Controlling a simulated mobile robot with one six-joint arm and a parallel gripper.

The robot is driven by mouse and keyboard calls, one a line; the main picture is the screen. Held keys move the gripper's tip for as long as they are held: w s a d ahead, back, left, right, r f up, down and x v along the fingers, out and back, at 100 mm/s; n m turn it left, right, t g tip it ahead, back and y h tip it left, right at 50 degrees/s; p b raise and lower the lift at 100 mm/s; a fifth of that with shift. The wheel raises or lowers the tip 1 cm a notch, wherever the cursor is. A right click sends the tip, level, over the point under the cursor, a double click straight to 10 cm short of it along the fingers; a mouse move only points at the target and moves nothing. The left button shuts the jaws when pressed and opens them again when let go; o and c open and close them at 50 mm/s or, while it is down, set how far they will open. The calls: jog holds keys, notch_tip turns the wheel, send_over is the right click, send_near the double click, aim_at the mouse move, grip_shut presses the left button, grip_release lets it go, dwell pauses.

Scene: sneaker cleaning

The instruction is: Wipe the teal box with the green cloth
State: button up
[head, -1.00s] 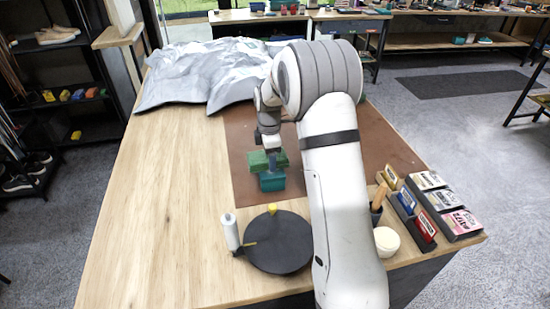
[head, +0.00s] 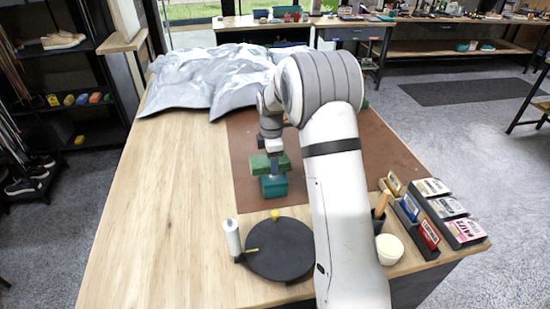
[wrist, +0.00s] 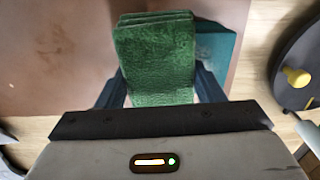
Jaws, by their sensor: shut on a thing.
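The green cloth (wrist: 155,55) is a folded, thick pad held between the fingers of my gripper (wrist: 160,92) in the wrist view. In the head view the cloth (head: 262,165) sits at the top of the teal box (head: 274,186), covering part of it. The teal box also shows in the wrist view (wrist: 222,55), behind and to the right of the cloth. My gripper (head: 274,168) is shut on the cloth, with its fingers at the box. Whether the cloth presses on the box cannot be told.
The box stands on a brown mat (head: 245,140) on a wooden table (head: 160,230). A black round stand (head: 280,262) with a white roller (head: 232,238) is in front. The table's left side is clear.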

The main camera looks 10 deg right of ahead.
aim_at(275, 183)
jog(key=shift+s+f+b, duration=0.15)
jog(key=shift+s+b, duration=0.1)
jog(key=shift+s, duration=0.4)
jog(key=shift+s+f+b, duration=0.15)
jog(key=shift+s+b, duration=0.05)
jog(key=shift+s, duration=0.45)
jog(key=shift+s+a+r, duration=0.1)
jog(key=shift+s, duration=0.75)
jog(key=shift+s, duration=0.1)
jog(key=shift+s+r+b, duration=0.15)
jog(key=shift+s+b, duration=0.5)
jog(key=shift+s, duration=0.75)
jog(key=shift+w+r, duration=0.1)
jog(key=shift+r+p, duration=1.95)
jog(key=shift+r, duration=1.05)
jog(key=shift+r, duration=0.15)
